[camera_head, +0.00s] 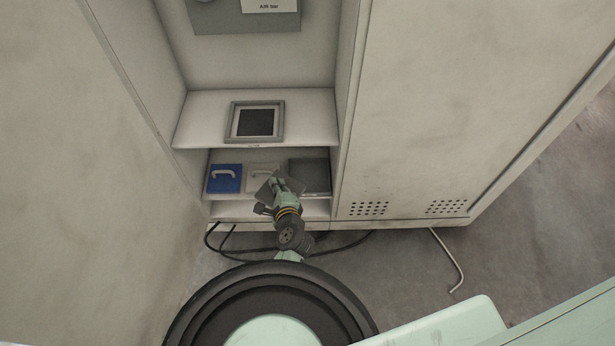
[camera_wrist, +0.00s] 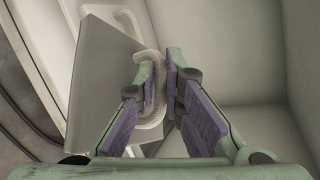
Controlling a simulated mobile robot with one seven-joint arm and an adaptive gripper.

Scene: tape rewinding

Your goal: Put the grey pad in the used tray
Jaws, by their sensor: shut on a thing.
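My gripper (camera_head: 277,182) is in front of the cabinet's lower compartment. It is shut on the pale handle (camera_wrist: 152,128) of the grey pad (camera_wrist: 102,85), and the fingers (camera_wrist: 160,68) pinch the handle from both sides. The pad is tilted; in the head view the grey pad (camera_head: 264,189) shows partly behind and left of the gripper. A grey-framed tray (camera_head: 282,118) with a dark inside stands on the shelf above. Its label is too small to read, so I cannot confirm that it is the used tray.
In the lower compartment are a blue pad (camera_head: 226,187) with a white handle, a pale pad (camera_head: 259,170) partly hidden by my gripper, and a dark grey panel (camera_head: 316,176) at right. The shelf board (camera_head: 305,128) lies above them. Side walls bound the compartments; black cables (camera_head: 345,246) lie on the floor.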

